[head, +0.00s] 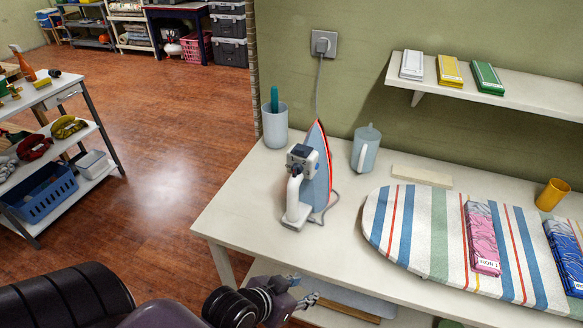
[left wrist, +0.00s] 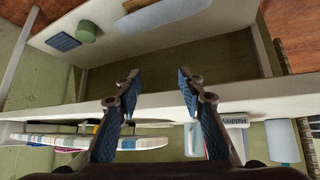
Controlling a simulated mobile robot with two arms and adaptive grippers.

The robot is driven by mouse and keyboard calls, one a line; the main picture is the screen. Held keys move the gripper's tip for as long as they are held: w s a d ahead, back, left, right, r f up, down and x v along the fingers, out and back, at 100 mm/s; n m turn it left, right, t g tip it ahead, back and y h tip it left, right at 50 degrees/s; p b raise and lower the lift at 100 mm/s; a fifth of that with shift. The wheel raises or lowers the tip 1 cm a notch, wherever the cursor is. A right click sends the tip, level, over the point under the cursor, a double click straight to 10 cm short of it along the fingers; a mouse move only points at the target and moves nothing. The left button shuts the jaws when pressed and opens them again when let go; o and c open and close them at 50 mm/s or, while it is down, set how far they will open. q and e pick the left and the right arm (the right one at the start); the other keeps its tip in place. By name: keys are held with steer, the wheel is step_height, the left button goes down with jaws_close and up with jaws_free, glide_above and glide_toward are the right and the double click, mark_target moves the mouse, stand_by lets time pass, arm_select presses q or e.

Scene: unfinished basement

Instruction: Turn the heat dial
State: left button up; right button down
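A white and blue iron (head: 318,180) stands on its heel on the pale table (head: 260,205), its tip up. A dark part (head: 301,155) near the top of its handle looks like the heat dial; its setting is too small to read. My left gripper (head: 303,291) is low, in front of the table's front edge, apart from the iron. In the left wrist view it (left wrist: 158,83) is open, with nothing between the fingers. My right gripper is not in view.
A striped ironing board (head: 400,225) with a pink packet (head: 482,240) lies to the right. A cup (head: 274,130) and a grey-blue jug (head: 365,150) stand behind the iron. A cord runs up to the wall socket (head: 324,44). The table in front of the iron is clear.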

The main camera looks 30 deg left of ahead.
arm_select(q)
step_height(320, 180, up, 8)
steer(key=w+a+t, duration=0.1)
steer(key=w+t, duration=0.1)
steer(key=n+t+y, duration=0.3)
steer(key=t+y, duration=0.1)
steer(key=t, duration=0.3)
glide_toward(294, 169)
steer(key=w, duration=0.2)
steer(key=w+p, duration=0.1)
steer(key=w, duration=0.1)
steer(key=w+a+p, duration=0.1)
steer(key=w, duration=0.2)
steer(key=shift+r, duration=0.1)
steer(key=shift+w+a, duration=0.1)
steer(key=shift+w, duration=0.75)
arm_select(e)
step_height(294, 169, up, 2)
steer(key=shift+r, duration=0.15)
arm_select(q)
jaws_close()
